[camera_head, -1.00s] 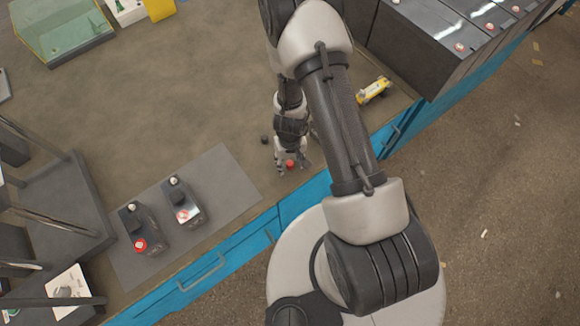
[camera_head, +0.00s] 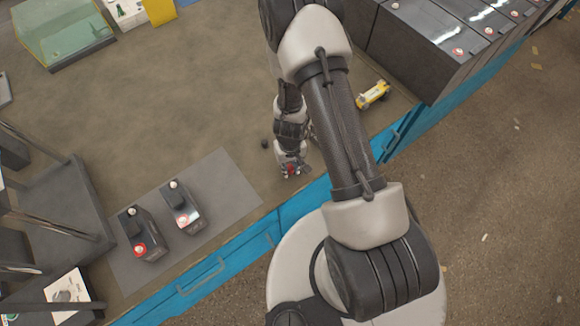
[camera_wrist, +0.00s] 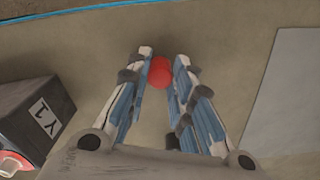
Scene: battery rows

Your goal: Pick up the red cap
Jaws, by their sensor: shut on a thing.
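The red cap (camera_wrist: 160,73) is a small round red piece between the two fingertips of my gripper (camera_wrist: 163,62) in the wrist view. In the head view the red cap (camera_head: 290,168) shows low at my gripper (camera_head: 291,171), close to the workbench top near its front edge. My fingers are shut on the cap from both sides. Whether the cap touches the bench or is lifted cannot be told.
A small black cap (camera_head: 264,143) lies just left of my gripper. Two dark batteries (camera_head: 143,233) (camera_head: 183,207) stand on a grey mat (camera_head: 228,184) to the left. A yellow tool (camera_head: 372,95) lies to the right. A battery row (camera_head: 425,50) stands at the upper right.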

